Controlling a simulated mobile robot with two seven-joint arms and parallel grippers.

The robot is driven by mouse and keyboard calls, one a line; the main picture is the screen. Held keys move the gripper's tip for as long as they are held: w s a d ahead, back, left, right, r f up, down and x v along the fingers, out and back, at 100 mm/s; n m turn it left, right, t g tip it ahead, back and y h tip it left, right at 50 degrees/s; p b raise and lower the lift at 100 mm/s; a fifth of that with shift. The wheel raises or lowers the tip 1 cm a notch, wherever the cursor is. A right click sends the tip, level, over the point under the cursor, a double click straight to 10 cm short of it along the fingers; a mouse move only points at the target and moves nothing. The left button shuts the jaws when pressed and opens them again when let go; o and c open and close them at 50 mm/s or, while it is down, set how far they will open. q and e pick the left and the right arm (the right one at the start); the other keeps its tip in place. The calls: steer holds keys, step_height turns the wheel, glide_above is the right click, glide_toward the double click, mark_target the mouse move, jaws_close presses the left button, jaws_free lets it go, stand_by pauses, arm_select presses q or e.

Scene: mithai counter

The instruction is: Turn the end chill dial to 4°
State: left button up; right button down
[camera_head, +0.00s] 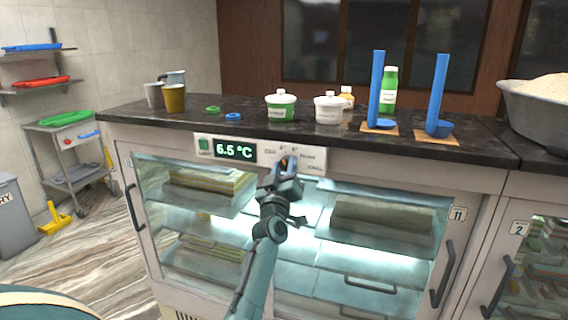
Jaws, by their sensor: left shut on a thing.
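The control panel (318,168) is a pale strip on the front of the glass-fronted chill counter (410,165), just under its dark top. Its display (235,150) has green digits that appear to read 6.5 °C. A green switch (203,143) is left of the display. My left gripper (287,166) is at the panel, right of the display, and is shut on the chill dial. The gripper hides most of the dial, so its pointer and setting cannot be read. The small labels around it are too blurred to read. My right gripper is not in view.
On the countertop stand cups (174,98), lidded tubs (281,106), a green bottle (389,90) and two tall blue holders (438,95). A large bowl (545,105) is at the right. Door handles (442,275) stick out from the counter front. Open floor lies at the left.

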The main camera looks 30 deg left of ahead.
arm_select(q)
steer(key=shift+n, duration=0.3)
steer(key=o, duration=1)
steer(key=shift+s+f, duration=0.1)
steer(key=shift+f, duration=0.05)
